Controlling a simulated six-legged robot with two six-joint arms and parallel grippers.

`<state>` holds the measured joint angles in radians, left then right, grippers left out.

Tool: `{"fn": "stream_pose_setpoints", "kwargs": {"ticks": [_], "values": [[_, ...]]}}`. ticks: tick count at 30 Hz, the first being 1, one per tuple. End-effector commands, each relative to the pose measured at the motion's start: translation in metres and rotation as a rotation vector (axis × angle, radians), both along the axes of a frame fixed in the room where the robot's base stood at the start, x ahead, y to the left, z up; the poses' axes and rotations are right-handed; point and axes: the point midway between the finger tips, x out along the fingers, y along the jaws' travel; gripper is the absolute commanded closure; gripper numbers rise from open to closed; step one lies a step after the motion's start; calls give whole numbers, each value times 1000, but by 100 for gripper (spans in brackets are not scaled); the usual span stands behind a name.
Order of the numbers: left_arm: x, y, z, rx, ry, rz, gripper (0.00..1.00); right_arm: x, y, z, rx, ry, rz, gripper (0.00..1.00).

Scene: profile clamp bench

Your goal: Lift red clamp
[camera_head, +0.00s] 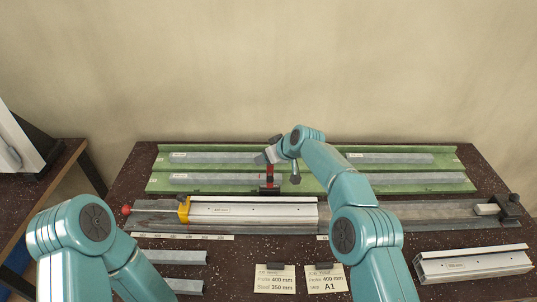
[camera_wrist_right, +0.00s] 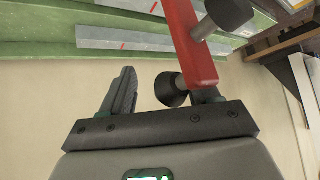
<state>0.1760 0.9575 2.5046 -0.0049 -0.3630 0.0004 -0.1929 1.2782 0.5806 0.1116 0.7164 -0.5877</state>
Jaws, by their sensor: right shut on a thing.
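The red clamp (camera_head: 270,174) stands upright at the front of the green racks, in the middle of the head view, with dark parts at its lower end. In the right wrist view the red clamp (camera_wrist_right: 190,42) is a red bar with black knobs, crossing the right finger. My right gripper (camera_head: 272,156) is at the clamp's upper end and shut on it. In its wrist view the right gripper (camera_wrist_right: 160,95) shows its left finger clearly; the right finger is mostly hidden. I cannot tell whether the clamp touches anything below. My left arm shows at bottom left, its gripper out of view.
Green racks (camera_head: 456,177) hold several grey bars. In front, a silver profile (camera_head: 255,212) lies on a long rail with a yellow block (camera_head: 184,209) at its left end. Another profile (camera_head: 474,264) lies front right. Paper cards (camera_head: 275,281) lie in front.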

Motion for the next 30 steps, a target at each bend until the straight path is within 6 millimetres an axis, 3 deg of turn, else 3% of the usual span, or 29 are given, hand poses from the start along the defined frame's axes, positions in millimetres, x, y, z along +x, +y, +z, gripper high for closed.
{"fn": "stream_pose_setpoints", "kwargs": {"ticks": [1, 22, 30], "values": [[0, 0, -1, 0, 0, 0, 57, -1, -4, -8, -9, 12, 1, 46], [0, 0, 0, 0, 0, 0, 57, 0, -4, -5, -7, 6, -1, 46], [0, 0, 4, 0, 0, 0, 57, 0, -13, 15, -5, 0, -5, 46]]}}
